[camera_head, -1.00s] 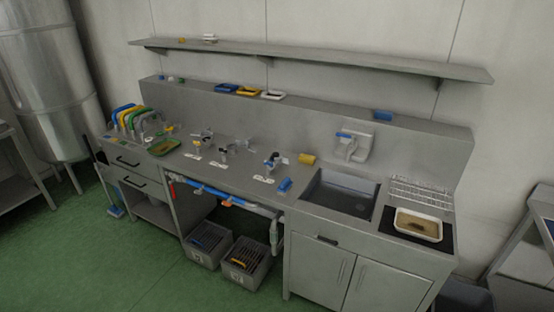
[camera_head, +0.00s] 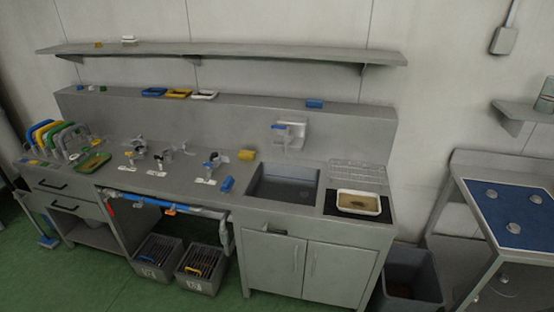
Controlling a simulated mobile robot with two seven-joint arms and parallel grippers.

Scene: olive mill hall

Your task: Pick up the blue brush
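A small blue object (camera_head: 226,184), which could be the blue brush, lies on the steel counter (camera_head: 190,174) just left of the sink. It is too small to make out bristles. Another small blue block-like object (camera_head: 314,104) sits on the ledge above the sink. A long-handled tool with a blue foot (camera_head: 48,241) stands on the floor at the counter's left end. Neither of my grippers is in view.
The sink (camera_head: 283,186) is right of the counter's middle, with a white tray (camera_head: 358,203) beside it. Two grey crates (camera_head: 201,268) stand below. A grey bin (camera_head: 408,278) and blue-topped table (camera_head: 515,214) are at right. Green floor is open at front left.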

